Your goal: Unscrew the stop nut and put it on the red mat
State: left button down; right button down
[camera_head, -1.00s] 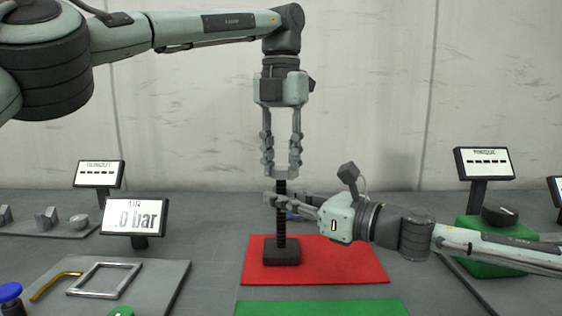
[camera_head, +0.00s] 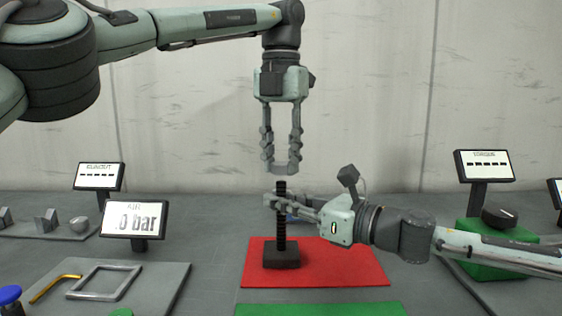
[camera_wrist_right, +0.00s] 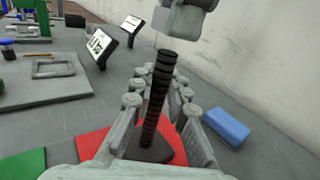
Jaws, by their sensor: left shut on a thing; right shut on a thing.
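The screw jack has a black threaded spindle (camera_head: 281,230) standing upright on a dark square base (camera_head: 281,258), which rests on the red mat (camera_head: 340,262). My left gripper (camera_head: 281,166) points down, straight above the spindle. It is shut on the grey stop nut (camera_head: 281,170), held just above the spindle's top with a narrow gap. My right gripper (camera_head: 280,201) comes in from the right and is shut on the upper spindle. In the right wrist view its fingers flank the spindle (camera_wrist_right: 158,95), and a grey-green piece (camera_wrist_right: 185,20) hangs near the spindle's top.
A green mat (camera_head: 320,308) lies in front of the red one. A blue block (camera_wrist_right: 228,127) lies behind the jack. A grey tray (camera_head: 160,275) with a square frame is at left. Display stands (camera_head: 134,220) and a green box with a knob (camera_head: 490,245) flank the area.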

aim_at(281, 163)
pick_arm(q)
jog(key=shift+r, duration=0.5)
jog(key=shift+r, duration=2)
pick_arm(e)
jog(key=c, duration=1.4)
grip_release()
jog(key=v, duration=1.2)
